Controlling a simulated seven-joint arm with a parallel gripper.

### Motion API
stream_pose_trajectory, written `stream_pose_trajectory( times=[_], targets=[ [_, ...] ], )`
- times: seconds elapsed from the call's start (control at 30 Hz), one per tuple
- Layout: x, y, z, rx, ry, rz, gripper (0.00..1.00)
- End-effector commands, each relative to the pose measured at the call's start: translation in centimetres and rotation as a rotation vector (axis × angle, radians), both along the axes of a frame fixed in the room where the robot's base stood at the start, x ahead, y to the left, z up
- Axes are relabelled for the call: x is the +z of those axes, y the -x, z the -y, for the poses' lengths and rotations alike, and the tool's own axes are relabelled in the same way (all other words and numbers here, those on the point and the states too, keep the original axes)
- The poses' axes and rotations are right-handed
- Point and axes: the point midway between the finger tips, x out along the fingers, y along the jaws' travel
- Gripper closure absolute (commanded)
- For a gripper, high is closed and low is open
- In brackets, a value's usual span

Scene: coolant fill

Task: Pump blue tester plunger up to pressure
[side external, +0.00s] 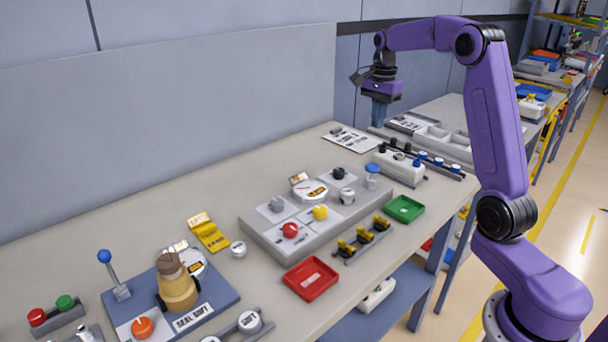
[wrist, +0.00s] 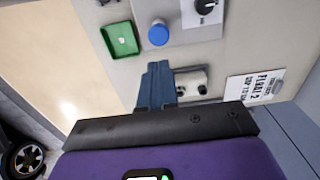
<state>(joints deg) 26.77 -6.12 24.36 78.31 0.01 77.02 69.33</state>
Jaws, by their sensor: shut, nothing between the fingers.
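The blue plunger top (side external: 372,168) sits on a small pale cylinder body (side external: 371,182) at the back right of the bench. The top shows as a round blue disc (wrist: 158,33) in the wrist view. My gripper (side external: 378,122) hangs in the air above the back of the bench, pointing down, well clear of the plunger. In the wrist view my fingertips (wrist: 158,66) are together and empty, and the blue top appears just beyond them. How far the plunger is pressed or raised cannot be told.
A green tray (side external: 404,209) lies to the right of the plunger. A pale block with black knobs (side external: 400,170) stands close behind it. A grey panel with coloured caps (side external: 262,236) is to the left. A printed sheet (side external: 350,139) lies behind.

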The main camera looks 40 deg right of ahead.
Motion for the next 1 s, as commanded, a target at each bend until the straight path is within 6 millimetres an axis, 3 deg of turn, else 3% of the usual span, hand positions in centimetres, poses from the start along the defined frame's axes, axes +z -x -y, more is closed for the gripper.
stream_pose_trajectory(
  times=[0.53,0.8,1.0],
  targets=[
    [0.1,0.0,0.0,0.0,0.0,0.001,1.0],
    [2.4,0.1,0.0,0.0,-0.001,-0.003,1.0],
    [2.6,0.1,0.1,0.0,-0.002,-0.005,1.0]
  ],
)
